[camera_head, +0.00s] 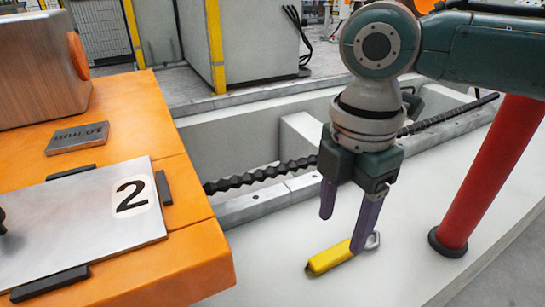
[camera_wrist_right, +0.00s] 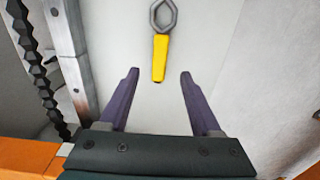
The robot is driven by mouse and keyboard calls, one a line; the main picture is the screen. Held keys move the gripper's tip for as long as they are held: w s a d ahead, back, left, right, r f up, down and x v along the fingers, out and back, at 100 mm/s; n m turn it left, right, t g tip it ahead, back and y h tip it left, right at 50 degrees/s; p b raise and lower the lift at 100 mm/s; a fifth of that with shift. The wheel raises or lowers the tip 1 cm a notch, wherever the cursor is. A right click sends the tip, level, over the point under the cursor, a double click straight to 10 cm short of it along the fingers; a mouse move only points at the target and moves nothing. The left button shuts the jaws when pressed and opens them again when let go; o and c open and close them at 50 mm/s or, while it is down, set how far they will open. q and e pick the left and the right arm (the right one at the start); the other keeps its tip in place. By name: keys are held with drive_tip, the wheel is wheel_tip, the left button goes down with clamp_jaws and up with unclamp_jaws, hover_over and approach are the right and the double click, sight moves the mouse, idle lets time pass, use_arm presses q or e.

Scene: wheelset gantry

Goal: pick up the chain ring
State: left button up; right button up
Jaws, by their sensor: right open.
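The chain ring lies on the pale floor slab: it has a yellow bar (camera_head: 330,258) with a grey metal ring (camera_head: 373,240) at one end. In the right wrist view the yellow bar (camera_wrist_right: 160,58) lies beyond and between the fingertips, with the grey ring (camera_wrist_right: 154,18) at its far end. My right gripper (camera_head: 343,232) points down above it, open, with purple fingers apart and nothing between them. In the head view one finger overlaps part of the chain ring. My left gripper is not in view.
An orange bench (camera_head: 180,255) with a metal plate marked 2 (camera_head: 90,222) stands at the left. A red post (camera_head: 490,175) rises at the right. A dark twisted bar (camera_head: 260,174) runs along the pit edge behind. The pale slab (camera_head: 420,275) around the chain ring is clear.

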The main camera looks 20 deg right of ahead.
sight(336, 251)
drive_tip(key=f+b, duration=0.4)
drive_tip(key=f, duration=0.2)
drive_tip(key=shift+d+f, duration=0.1)
drive_tip(key=shift+d, duration=0.1)
drive_tip(key=c, duration=0.9)
clamp_jaws()
